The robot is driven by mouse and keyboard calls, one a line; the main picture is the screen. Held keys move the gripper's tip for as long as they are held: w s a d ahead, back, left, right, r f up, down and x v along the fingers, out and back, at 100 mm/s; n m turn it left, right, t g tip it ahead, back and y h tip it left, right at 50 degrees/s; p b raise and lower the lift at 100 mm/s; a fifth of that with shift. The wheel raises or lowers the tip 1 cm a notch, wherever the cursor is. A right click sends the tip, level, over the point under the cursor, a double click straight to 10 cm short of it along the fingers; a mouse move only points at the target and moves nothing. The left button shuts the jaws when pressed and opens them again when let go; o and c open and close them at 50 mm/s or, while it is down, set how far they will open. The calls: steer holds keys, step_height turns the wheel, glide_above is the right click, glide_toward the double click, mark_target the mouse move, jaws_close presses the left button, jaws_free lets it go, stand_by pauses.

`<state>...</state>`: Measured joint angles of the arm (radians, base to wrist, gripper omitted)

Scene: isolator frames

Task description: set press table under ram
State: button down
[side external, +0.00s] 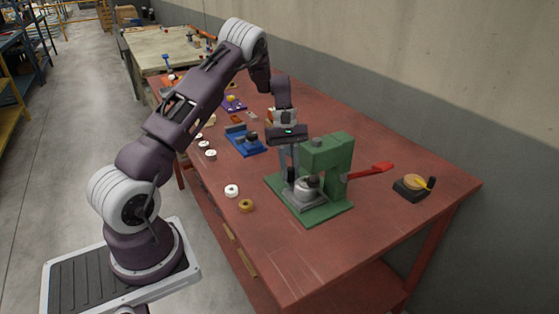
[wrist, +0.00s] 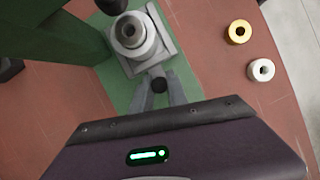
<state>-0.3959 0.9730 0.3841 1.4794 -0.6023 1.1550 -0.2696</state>
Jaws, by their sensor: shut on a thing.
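The green arbor press (side external: 328,160) stands on its green base plate (side external: 325,212) near the front of the red bench. Its grey press table (wrist: 168,44) is a square plate on the base, carrying a stepped grey round part with a hole (wrist: 130,32). In the side external view my gripper (side external: 288,178) reaches down beside the press. The dark ram end (wrist: 112,4) shows at the top of the wrist view, apart from the round part's centre.
A red lever (side external: 370,171) sticks out right of the press. A white ring (side external: 231,190) and a brass ring (side external: 246,206) lie left of it. A blue fixture (side external: 245,140) stands behind, and a black block with a yellow top (side external: 413,187) stands at right. The front bench is clear.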

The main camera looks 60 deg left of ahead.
steer(key=shift+d, duration=1.85)
steer(key=c, duration=1.3)
jaws_free()
steer(key=shift+a+r, duration=0.15)
steer(key=shift+r, duration=0.1)
steer(key=v, duration=0.6)
steer(key=shift+r, duration=0.3)
steer(key=shift+a, duration=0.1)
